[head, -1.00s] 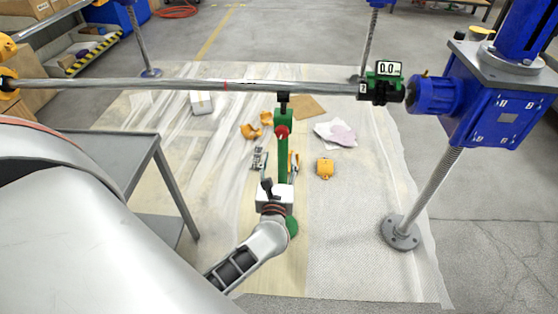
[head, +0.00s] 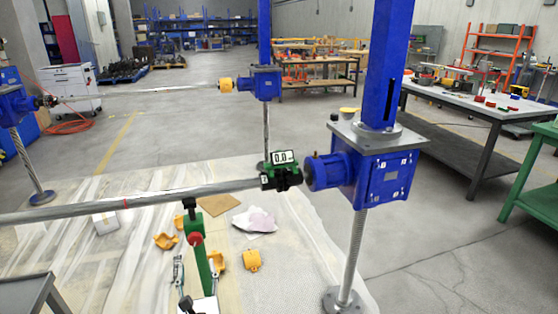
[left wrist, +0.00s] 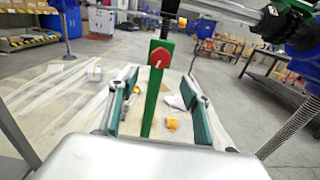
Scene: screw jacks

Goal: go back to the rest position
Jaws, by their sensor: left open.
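My left gripper (head: 197,262) is at the bottom of the head view, partly cut off by the frame edge. Its two fingers are apart, and in the left wrist view (left wrist: 160,82) they stand left and right of a green post (left wrist: 152,100) with a gap on each side. The post carries a red knob (left wrist: 160,58) and a black top piece (head: 189,203) at the long metal shaft (head: 130,203). The lower end of the post is hidden by my gripper. My right gripper is not in view.
A green gauge (head: 281,172) sits on the shaft beside a blue screw jack (head: 372,172). Yellow caps (head: 252,260) and a brown sheet (head: 218,204) lie on the floor covering. A grey table (head: 30,295) is at lower left. Open floor lies at right.

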